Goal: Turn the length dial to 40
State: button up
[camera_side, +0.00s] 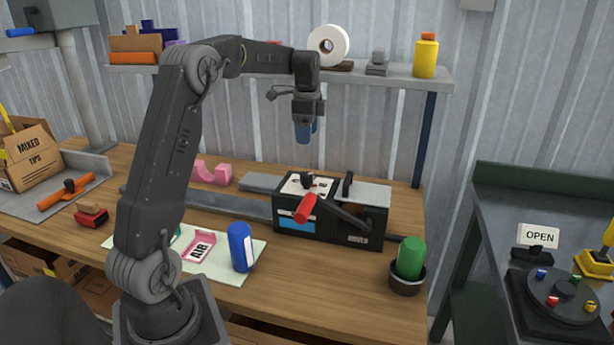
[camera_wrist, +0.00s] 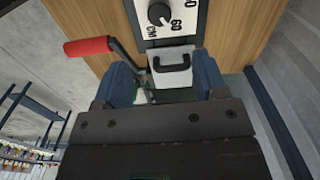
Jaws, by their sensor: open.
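The length dial is a black knob (camera_side: 308,182) on a white plate on top of a black machine (camera_side: 335,222). In the wrist view the knob (camera_wrist: 159,13) is at the top edge, with "60" and "CM" printed beside it. Another number is cut off by the frame. A pale mark shows on the knob's lower right side; I cannot tell its exact setting. My gripper (camera_side: 305,133) hangs above the machine, pointing down, apart from the dial. Its blue fingers stand apart with nothing between them in the wrist view (camera_wrist: 165,82).
A red-handled lever (camera_side: 306,208) sticks out at the machine's front, near the dial. A black handle (camera_side: 347,184) stands right of it. A shelf (camera_side: 380,80) runs behind my gripper.

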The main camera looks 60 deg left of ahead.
aim_at(307, 174)
notch_tip(307, 174, down, 13)
jog(key=shift+f, duration=0.2)
dwell(0.4)
jog(key=c, duration=0.9)
